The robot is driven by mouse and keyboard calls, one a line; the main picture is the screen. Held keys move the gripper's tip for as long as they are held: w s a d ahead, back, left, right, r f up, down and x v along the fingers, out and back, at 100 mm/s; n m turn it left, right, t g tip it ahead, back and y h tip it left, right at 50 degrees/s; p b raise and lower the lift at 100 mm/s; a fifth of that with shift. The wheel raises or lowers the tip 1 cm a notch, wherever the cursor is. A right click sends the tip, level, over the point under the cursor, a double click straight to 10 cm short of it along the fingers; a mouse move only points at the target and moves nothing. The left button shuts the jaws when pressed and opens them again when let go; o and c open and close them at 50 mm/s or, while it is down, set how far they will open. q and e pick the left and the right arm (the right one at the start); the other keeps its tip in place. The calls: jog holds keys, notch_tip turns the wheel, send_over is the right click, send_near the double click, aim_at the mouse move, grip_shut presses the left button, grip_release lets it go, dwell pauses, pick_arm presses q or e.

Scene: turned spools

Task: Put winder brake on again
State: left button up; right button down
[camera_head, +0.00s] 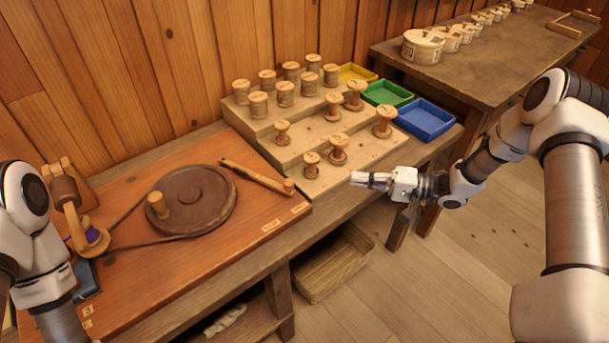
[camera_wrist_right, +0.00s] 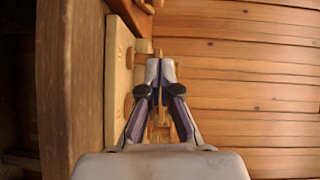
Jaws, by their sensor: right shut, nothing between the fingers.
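The winder has a dark round wheel (camera_head: 205,203) with an upright wooden knob (camera_head: 157,205), set on a reddish wooden board (camera_head: 165,270). A wooden lever (camera_head: 255,176), which looks like the brake, lies from the wheel's upper right rim toward the board's right edge and has a round knob (camera_head: 289,187) at its right end. I cannot tell whether it touches the rim. My right gripper (camera_head: 354,179) is shut and empty, to the right of the lever and apart from it. Its closed fingertips show in the right wrist view (camera_wrist_right: 161,68). My left gripper is not visible.
A stepped wooden rack (camera_head: 350,170) with several spools stands behind the lever. Yellow, green (camera_head: 388,93) and blue (camera_head: 425,119) trays sit beside it. A wooden bobbin stand (camera_head: 66,190) is left of the wheel. A second table (camera_head: 480,65) carries round boxes. Open floor lies at right.

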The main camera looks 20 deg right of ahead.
jog(key=shift+w+f, duration=0.2)
jog(key=shift+w+a, duration=0.1)
jog(key=shift+w, duration=0.05)
jog(key=x, duration=1)
jog(key=a, duration=0.1)
jog(key=s+a+p, duration=0.1)
jog(key=shift+s+a, duration=0.1)
jog(key=shift+a, duration=0.2)
jog(key=shift+s+a+f, duration=0.1)
jog(key=shift+a, duration=0.35)
